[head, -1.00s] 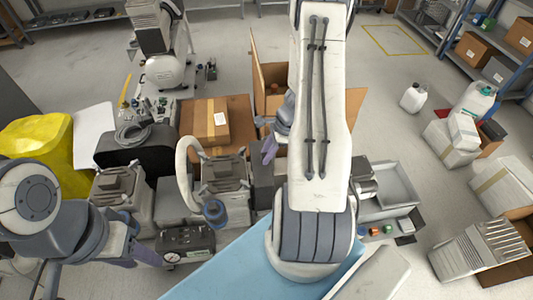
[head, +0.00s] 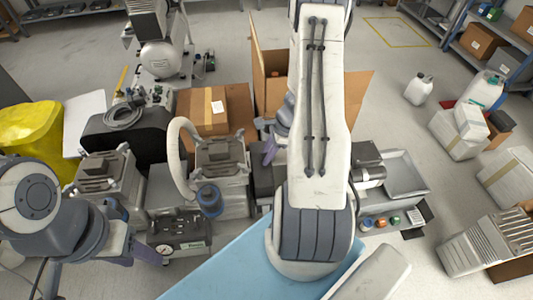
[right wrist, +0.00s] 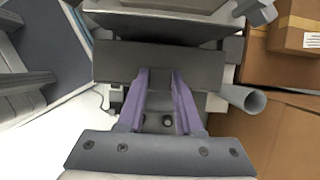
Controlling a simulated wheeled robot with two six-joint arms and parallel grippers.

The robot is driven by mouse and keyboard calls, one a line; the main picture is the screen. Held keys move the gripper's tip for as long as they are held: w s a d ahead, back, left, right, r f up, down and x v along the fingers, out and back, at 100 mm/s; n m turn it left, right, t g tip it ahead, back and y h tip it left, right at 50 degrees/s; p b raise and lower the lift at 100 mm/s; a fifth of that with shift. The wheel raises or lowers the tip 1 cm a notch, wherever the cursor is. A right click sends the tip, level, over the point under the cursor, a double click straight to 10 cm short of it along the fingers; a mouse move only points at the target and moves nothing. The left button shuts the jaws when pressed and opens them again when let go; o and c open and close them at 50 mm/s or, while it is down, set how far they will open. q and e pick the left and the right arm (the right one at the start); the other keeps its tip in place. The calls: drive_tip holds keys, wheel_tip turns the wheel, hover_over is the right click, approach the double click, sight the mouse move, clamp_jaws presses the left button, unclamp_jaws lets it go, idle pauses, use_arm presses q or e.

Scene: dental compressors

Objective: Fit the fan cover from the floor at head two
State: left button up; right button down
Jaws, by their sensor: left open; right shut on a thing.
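My right gripper (head: 270,148) is mostly hidden behind my own arm in the head view. In the right wrist view its purple fingers (right wrist: 160,100) are shut on a dark grey box-like part, seemingly the fan cover (right wrist: 160,62). In the head view a dark part, perhaps the cover (head: 264,178), shows beside the right-hand compressor head (head: 222,155). I cannot tell whether they touch. A second grey head (head: 108,178) stands further left. My left gripper (head: 148,254) is open and empty near the pressure gauge unit (head: 185,235), partly hidden by its own wrist.
A pale hose (head: 173,160) loops up between the two heads. A cardboard box (head: 205,110) and an open carton (head: 268,75) stand behind.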

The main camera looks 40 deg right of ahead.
sight(267, 167)
drive_tip(key=shift+f+b, duration=3)
drive_tip(key=shift+f, duration=0.9)
unclamp_jaws()
drive_tip(key=shift+r+p, duration=2.9)
drive_tip(key=shift+r, duration=0.65)
